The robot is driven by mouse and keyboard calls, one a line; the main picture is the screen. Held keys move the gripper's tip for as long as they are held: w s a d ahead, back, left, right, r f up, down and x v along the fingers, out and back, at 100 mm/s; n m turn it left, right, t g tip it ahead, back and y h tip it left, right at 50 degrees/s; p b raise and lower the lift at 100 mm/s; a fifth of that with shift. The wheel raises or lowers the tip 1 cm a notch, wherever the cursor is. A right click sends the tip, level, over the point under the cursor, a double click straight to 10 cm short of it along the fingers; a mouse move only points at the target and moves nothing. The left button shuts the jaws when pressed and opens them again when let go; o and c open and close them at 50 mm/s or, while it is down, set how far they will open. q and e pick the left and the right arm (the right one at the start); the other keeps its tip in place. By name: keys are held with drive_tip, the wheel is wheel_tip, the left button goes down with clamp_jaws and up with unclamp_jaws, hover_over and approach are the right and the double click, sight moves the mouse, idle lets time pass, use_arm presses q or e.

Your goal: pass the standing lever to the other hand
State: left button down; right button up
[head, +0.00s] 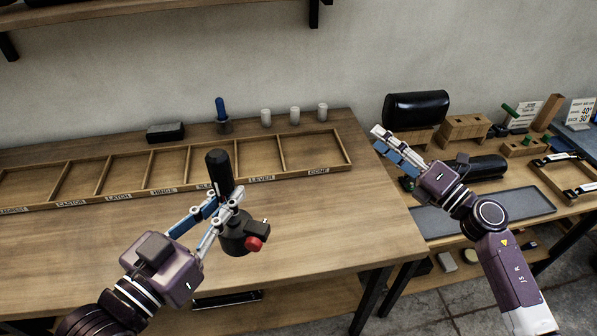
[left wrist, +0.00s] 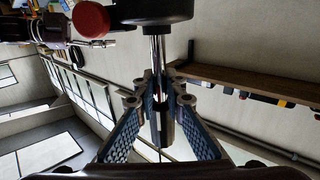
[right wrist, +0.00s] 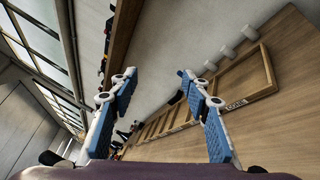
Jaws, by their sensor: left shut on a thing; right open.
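The lever has a black handle (head: 219,172) on top and a round black base with a red knob (head: 254,244) below. It is held roughly upright, near the table's front edge. My left gripper (head: 226,211) is shut on its metal shaft, between handle and base. The left wrist view shows the base (left wrist: 150,12) and bright shaft (left wrist: 158,50) beyond the fingers (left wrist: 160,97); the grip hides part of the shaft. My right gripper (head: 385,148) is open and empty, well right of the lever. Its spread fingers (right wrist: 155,76) show in the right wrist view with nothing between them.
A labelled wooden tray (head: 168,187) with empty compartments lies across the table. Behind it stand white cups (head: 295,116), a blue-handled tool (head: 220,108) and a dark block (head: 166,132). A side bench (head: 450,222) at right holds black rolls and wooden blocks. The table's front is clear.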

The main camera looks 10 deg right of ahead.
use_arm(q)
drive_tip(key=shift+r, duration=0.15)
use_arm(e)
drive_tip(key=s+a+r+n+g+y, duration=0.2)
drive_tip(key=s+a+r+n+y, duration=0.15)
drive_tip(key=a+n, duration=0.2)
drive_tip(key=s+a+r+n+g+y, duration=0.3)
drive_tip(key=a+r+n, duration=0.15)
drive_tip(key=a, duration=0.25)
drive_tip(key=n+g+y, duration=0.1)
drive_tip(key=n+g, duration=0.6)
drive_tip(key=n, duration=0.4)
approach(230, 168)
drive_tip(key=x, duration=1.2)
drive_tip(key=shift+f, duration=0.15)
drive_tip(key=shift+c, duration=0.2)
clamp_jaws()
use_arm(q)
drive_tip(key=c, duration=2.3)
unclamp_jaws()
drive_tip(key=o, duration=0.4)
drive_tip(key=shift+c, duration=0.2)
